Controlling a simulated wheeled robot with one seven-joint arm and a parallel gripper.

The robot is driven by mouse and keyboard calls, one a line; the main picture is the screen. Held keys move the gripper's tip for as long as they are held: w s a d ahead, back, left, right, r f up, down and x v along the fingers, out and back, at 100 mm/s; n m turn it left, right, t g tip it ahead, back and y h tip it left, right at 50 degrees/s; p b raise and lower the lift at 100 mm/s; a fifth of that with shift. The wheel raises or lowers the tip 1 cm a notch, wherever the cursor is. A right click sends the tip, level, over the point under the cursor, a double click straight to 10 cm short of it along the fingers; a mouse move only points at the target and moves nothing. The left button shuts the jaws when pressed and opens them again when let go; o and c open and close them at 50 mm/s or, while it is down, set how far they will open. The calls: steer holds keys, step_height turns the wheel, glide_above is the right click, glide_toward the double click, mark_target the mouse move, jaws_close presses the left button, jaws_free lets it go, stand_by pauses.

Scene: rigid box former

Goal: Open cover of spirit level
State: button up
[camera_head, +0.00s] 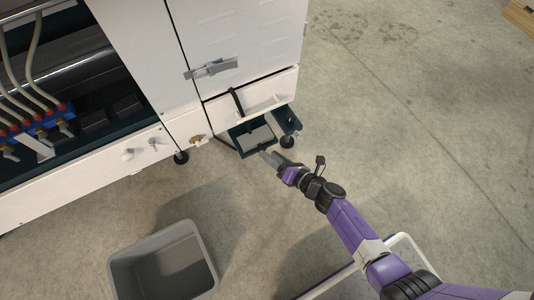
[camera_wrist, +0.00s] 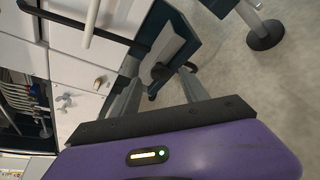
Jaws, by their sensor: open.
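No part is clearly recognizable as the spirit level or its cover. A low dark tray-like unit with a grey plate (camera_head: 257,138) sits at the bottom of the white machine; its dark-edged plate (camera_wrist: 173,43) also shows in the wrist view. My gripper (camera_head: 268,155) is open at the near edge of this unit. In the wrist view its fingers (camera_wrist: 162,70) stand apart on either side of a small dark knob-like part. I cannot tell whether they touch it. Nothing is visibly held.
The white machine (camera_head: 240,40) has a metal latch (camera_head: 211,69) above and a white bar (camera_head: 264,108) just over the unit. A grey bin (camera_head: 165,262) stands lower left.

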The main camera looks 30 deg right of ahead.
mark_target(257, 142)
steer(key=shift+b+x, duration=0.3)
steer(key=shift+x, duration=1)
jaws_close()
steer(key=shift+d, duration=0.1)
stand_by(0.4)
